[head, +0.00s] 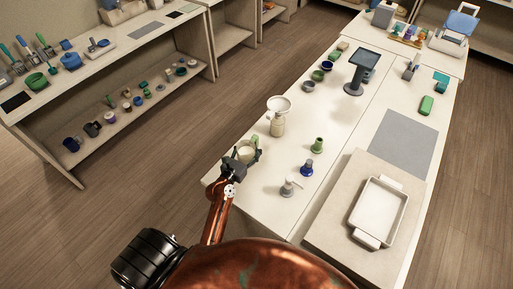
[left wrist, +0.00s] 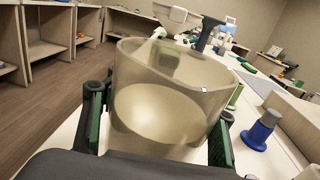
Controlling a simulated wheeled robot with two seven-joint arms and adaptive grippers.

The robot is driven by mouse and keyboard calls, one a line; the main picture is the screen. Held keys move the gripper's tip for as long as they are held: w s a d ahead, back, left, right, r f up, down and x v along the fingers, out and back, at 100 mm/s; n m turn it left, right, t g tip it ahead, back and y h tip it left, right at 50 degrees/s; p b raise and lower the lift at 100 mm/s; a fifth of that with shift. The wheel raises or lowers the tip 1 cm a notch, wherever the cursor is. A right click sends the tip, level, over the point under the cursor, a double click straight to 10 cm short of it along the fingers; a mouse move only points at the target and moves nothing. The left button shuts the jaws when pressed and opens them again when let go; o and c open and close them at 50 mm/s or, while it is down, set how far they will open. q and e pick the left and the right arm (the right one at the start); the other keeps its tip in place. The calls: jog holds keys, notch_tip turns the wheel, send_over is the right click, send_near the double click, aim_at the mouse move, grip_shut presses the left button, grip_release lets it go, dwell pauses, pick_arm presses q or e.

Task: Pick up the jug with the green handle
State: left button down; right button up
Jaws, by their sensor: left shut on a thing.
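A translucent beige jug (head: 246,154) is at the near left end of the white table in the head view. It fills the middle of the left wrist view (left wrist: 165,100), upright, with pale contents inside. My left gripper (head: 243,160) is shut on it, with one finger on each side of its body; the fingers also show in the left wrist view (left wrist: 160,130). A green piece (head: 255,140) shows at the jug's far side; I cannot tell whether it is the handle. I cannot tell whether the jug touches the table. My right gripper is not in view.
Close by stand a jar with a wide white dish (head: 278,118), a green-topped piece (head: 317,146), a blue piece (head: 307,168) and a white piece (head: 290,187). A white tray (head: 378,212) lies on a board at the right. A dark stand (head: 361,73) is farther back.

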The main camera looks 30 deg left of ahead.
pick_arm(q)
jog(key=s+a+r, duration=0.4)
jog(key=s+r, duration=0.3)
jog(key=s, duration=0.4)
jog(key=shift+r, duration=0.2)
jog(key=c, duration=1.8)
grip_release()
grip_shut()
